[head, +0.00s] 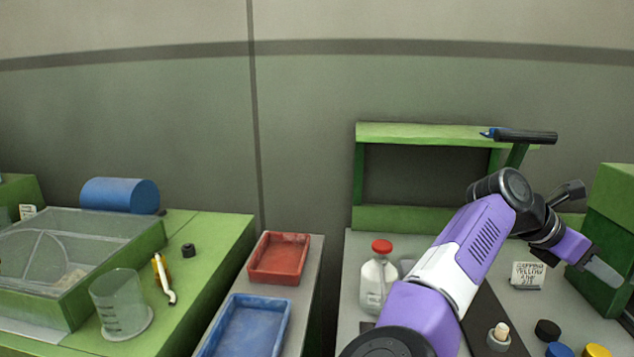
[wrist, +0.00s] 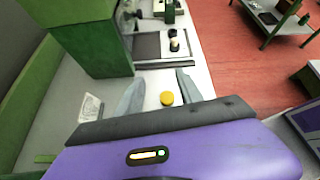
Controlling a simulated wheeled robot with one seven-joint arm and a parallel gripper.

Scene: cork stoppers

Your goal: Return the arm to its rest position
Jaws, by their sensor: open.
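My gripper (head: 604,273) is at the far right of the head view, held out over the right bench beside a dark green box. In the wrist view its two grey fingers (wrist: 158,88) are spread apart with nothing held between them. A yellow disc (wrist: 167,98) shows between the fingers, lower down on the bench and apart from them. My purple and white arm reaches up from the bottom of the head view, bends at a black elbow and drops to the right. A small jar with a cork stopper (head: 499,333) stands near the arm.
The green box (head: 608,240) stands close to my gripper. A red-capped bottle (head: 379,277), a handwritten card (head: 527,275) and a black stopper (head: 547,330) are on the right bench. A green frame (head: 430,133) stands behind. Red (head: 279,257) and blue trays (head: 250,325) lie left.

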